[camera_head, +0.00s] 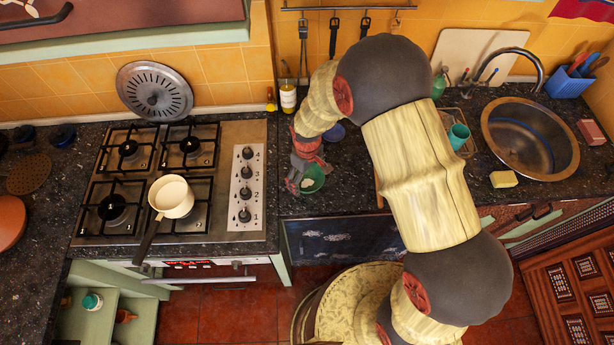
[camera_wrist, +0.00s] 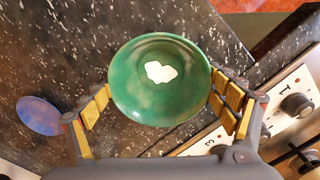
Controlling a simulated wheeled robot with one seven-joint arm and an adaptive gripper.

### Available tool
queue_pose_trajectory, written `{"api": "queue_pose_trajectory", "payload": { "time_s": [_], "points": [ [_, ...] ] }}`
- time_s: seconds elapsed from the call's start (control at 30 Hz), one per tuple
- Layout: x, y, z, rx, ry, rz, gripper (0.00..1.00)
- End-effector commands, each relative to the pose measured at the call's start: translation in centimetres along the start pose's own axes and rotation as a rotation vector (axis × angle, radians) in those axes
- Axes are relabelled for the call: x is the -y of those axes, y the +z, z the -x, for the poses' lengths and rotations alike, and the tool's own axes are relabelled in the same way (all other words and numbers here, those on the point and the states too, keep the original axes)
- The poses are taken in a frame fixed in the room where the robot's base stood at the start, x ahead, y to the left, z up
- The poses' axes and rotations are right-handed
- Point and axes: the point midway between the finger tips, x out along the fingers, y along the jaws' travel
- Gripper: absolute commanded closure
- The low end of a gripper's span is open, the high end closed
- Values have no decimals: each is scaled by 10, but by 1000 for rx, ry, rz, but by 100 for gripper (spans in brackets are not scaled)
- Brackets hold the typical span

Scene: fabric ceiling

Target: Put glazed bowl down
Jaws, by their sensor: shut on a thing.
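The glazed bowl (camera_wrist: 150,95) is green with a pale patch on its inside bottom. In the wrist view it sits between the two fingers of my gripper (camera_wrist: 165,100), which is shut on it with padded fingers at its left and right sides. In the head view the bowl (camera_head: 313,179) shows small beside my gripper (camera_head: 303,178), over the dark speckled counter (camera_head: 345,190) just right of the stove. I cannot tell whether the bowl touches the counter. My arm hides part of the counter behind it.
The stove (camera_head: 215,228) with a white saucepan (camera_head: 172,196) is to the left. A blue round thing (camera_wrist: 39,115) lies on the counter near the gripper. A sink (camera_head: 530,138), a yellow sponge (camera_head: 503,179) and a teal cup (camera_head: 459,136) are to the right. Some counter near the bowl is bare.

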Motion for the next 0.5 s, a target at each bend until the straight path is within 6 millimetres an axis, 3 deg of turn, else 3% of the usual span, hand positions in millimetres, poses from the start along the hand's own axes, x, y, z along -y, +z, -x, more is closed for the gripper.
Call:
{"api": "queue_pose_trajectory", "payload": {
  "time_s": [0.13, 0.17, 0.4, 0.5],
  "points": [
    [0, 0, 1, -1, 0, 0, 45],
    [0, 0, 1, -1, 0, 0, 13],
    [0, 0, 0, 0, 0, 0, 0],
    [0, 0, 0, 0, 0, 0, 0]
  ]
}}
